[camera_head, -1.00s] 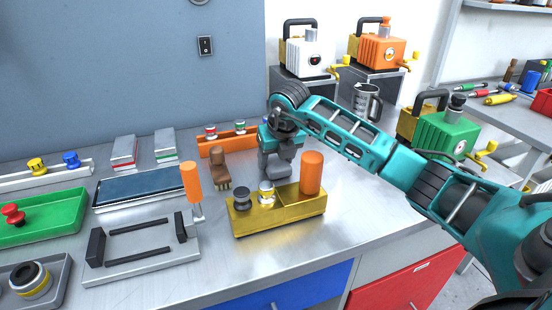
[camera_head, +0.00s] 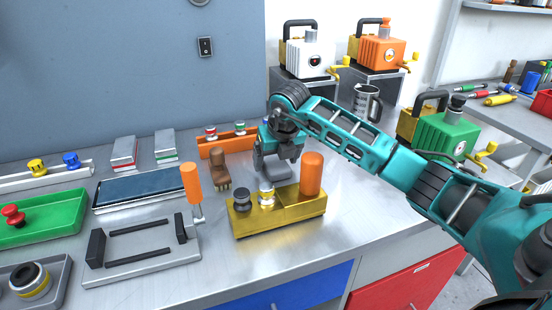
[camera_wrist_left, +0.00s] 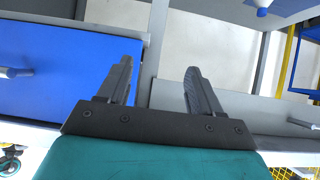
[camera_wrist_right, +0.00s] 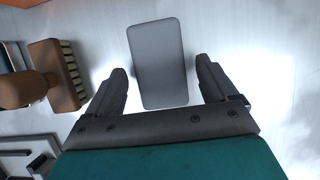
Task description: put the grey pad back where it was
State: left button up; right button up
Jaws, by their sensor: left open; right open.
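The grey pad (camera_wrist_right: 160,62) is a rounded rectangular slab. In the right wrist view it lies between the spread fingers of my right gripper (camera_wrist_right: 161,67), with a gap to each finger. In the head view the pad (camera_head: 277,173) shows on the metal bench under my right gripper (camera_head: 278,163), behind the gold tray (camera_head: 280,217) and partly hidden. My right gripper is open. My left gripper (camera_wrist_left: 160,75) is open and empty in the left wrist view, in front of the drawers; it is out of the head view.
A brown brush (camera_head: 219,170) stands just left of the right gripper. An orange tray (camera_head: 220,147) with small knobs lies behind it. The gold tray holds an orange cylinder (camera_head: 312,173) and small weights. A sealing-like frame with an orange handle (camera_head: 191,182) stands left. Bench right of the gold tray is clear.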

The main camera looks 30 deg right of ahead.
jog(key=p+v, duration=0.1)
jog(key=v, duration=1.1)
jog(key=shift+f, duration=0.15)
